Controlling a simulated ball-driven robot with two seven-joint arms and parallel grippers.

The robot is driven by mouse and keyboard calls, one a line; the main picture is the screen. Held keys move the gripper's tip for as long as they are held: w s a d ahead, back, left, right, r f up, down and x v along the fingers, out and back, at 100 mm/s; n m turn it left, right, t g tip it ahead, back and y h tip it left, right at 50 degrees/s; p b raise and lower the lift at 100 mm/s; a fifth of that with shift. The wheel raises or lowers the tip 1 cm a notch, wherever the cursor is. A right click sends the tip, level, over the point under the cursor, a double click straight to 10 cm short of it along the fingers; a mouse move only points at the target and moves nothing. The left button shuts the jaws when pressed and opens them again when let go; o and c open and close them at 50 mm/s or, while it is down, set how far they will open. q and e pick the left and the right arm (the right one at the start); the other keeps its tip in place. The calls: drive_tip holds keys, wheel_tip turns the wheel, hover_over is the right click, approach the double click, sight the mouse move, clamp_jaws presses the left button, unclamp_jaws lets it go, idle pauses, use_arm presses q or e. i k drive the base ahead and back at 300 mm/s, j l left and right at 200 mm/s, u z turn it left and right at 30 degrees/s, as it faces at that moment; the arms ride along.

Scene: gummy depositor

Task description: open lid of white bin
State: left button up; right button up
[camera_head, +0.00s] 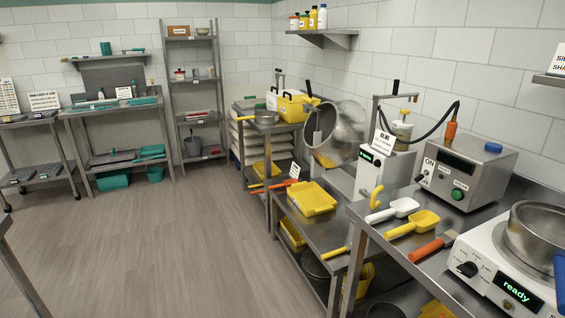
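Neither of my grippers is in view.
Steel counters line the right, with a scale (490,270), a grey control box (466,165), a white scoop (393,211) and a yellow scoop (413,224). A yellow tray (311,199) lies lower. Racks (195,90) stand at the back. The wooden floor (170,245) at left centre is clear.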

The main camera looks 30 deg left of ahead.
sight(277, 93)
drive_tip(key=i+j, duration=0.2)
drive_tip(key=j, duration=0.25)
drive_tip(key=i+j, duration=0.15)
drive_tip(key=j, duration=0.25)
drive_tip(key=i+j+u, duration=0.1)
drive_tip(key=j, duration=0.35)
drive_tip(key=i+j, duration=0.45)
drive_tip(key=j, duration=0.35)
drive_tip(key=i+j, duration=0.2)
drive_tip(key=j, duration=0.25)
drive_tip(key=i+j+u, duration=0.1)
drive_tip(key=j, duration=0.3)
drive_tip(key=i+j, duration=0.4)
drive_tip(key=j, duration=0.15)
drive_tip(key=i+j, duration=0.45)
drive_tip(key=j, duration=0.05)
